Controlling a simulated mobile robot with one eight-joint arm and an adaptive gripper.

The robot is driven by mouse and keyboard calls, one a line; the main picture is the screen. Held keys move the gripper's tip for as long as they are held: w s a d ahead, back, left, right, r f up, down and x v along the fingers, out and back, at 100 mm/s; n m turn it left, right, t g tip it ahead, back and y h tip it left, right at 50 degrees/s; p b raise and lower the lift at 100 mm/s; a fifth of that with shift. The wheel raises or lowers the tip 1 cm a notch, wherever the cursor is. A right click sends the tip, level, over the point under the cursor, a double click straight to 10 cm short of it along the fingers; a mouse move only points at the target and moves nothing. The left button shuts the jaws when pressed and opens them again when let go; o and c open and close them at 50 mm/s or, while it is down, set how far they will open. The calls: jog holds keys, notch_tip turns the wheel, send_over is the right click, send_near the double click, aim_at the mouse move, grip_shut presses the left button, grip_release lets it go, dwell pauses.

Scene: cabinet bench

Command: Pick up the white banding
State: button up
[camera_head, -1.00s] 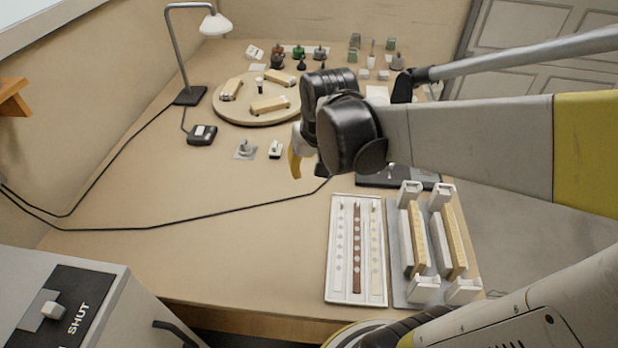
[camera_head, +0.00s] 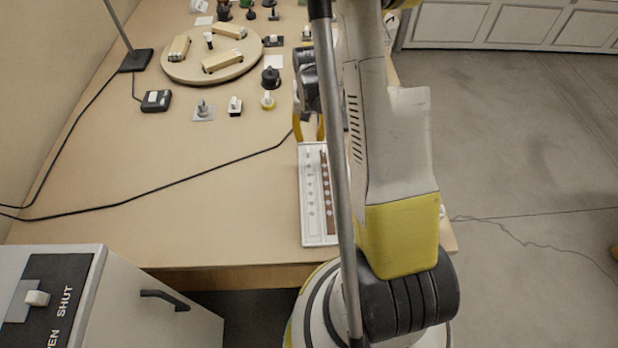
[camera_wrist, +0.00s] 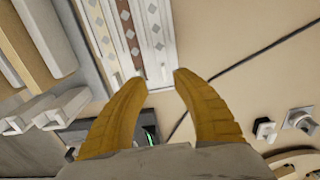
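The white banding is a pale strip with a row of diamond marks, lying in a white tray (camera_head: 319,241). It shows in the head view (camera_head: 311,192) along the tray's left side. In the wrist view the white banding (camera_wrist: 153,28) is the right-hand strip, beside a brown one (camera_wrist: 128,28) and a cream one (camera_wrist: 103,30). My gripper (camera_head: 309,127) is at the tray's far end in the head view. In the wrist view my gripper (camera_wrist: 162,77) is open, its yellow fingertips apart near the strip's end, with nothing between them. My arm hides the tray's right side in the head view.
A rack with wooden bars (camera_wrist: 45,35) stands beside the tray. A round board (camera_head: 238,70) with wooden blocks, small knobs (camera_head: 235,105) and a black box (camera_head: 156,100) stand farther back. A cable (camera_head: 200,172) crosses the bench.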

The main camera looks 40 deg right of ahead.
aim_at(308, 151)
jog(key=f+b, duration=0.1)
jog(key=f, duration=0.2)
jog(key=f+b, duration=0.1)
jog(key=f, duration=0.1)
jog(key=f+b, duration=0.1)
jog(key=f, duration=0.2)
jog(key=shift+w+f+b, duration=0.3)
jog(key=shift+w+f, duration=0.05)
jog(key=shift+r, duration=0.1)
grip_shut()
